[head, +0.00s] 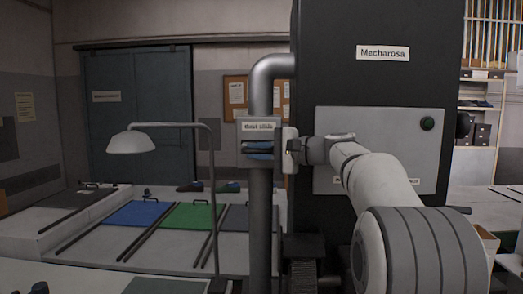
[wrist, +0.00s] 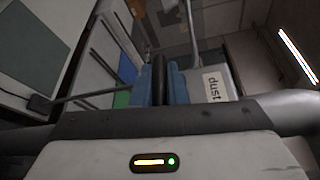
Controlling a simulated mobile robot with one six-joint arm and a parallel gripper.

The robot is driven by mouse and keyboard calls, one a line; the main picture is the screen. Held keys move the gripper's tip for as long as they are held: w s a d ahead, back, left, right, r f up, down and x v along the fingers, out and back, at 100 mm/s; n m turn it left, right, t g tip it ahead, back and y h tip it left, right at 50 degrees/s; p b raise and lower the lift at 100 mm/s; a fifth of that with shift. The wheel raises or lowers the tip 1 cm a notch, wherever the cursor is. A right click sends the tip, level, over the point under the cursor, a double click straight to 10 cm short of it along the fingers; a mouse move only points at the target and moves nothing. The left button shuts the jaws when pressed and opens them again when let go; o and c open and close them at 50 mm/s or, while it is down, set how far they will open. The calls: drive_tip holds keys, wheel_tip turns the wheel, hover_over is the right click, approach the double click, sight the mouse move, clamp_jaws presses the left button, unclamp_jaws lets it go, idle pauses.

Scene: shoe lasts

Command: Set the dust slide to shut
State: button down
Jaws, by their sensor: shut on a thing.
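The dust slide (head: 258,127) is a grey labelled box on the vertical grey pipe, left of the black Mecharosa machine in the head view. In the wrist view the blue fingers are shut on a black bar, the slide's handle (wrist: 160,78). Part of the "dust" label (wrist: 214,86) shows to the right of the fingers. How far the slide is in or out is hard to tell, as my gripper covers much of it.
The Mecharosa machine (head: 385,75) stands close behind my arm. A bench with blue (head: 139,214) and green (head: 193,216) mats lies to the left, with a white lamp (head: 131,143) over it. Shelves (head: 482,115) stand at the far right.

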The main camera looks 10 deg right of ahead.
drive_tip(key=shift+d+r, duration=0.1)
drive_tip(key=c, duration=1.8)
unclamp_jaws()
drive_tip(key=shift+w, duration=0.1)
drive_tip(key=shift+c, duration=0.2)
drive_tip(key=shift+o, duration=1.4)
drive_tip(key=shift+w+d, duration=0.15)
drive_tip(key=shift+w, duration=0.1)
drive_tip(key=shift+o, duration=0.5)
drive_tip(key=shift+s, duration=0.25)
drive_tip(key=shift+s+d, duration=0.1)
drive_tip(key=shift+d, duration=0.15)
drive_tip(key=b+v, duration=0.2)
drive_tip(key=v, duration=0.5)
drive_tip(key=shift+s, duration=0.2)
drive_tip(key=shift+a, duration=0.1)
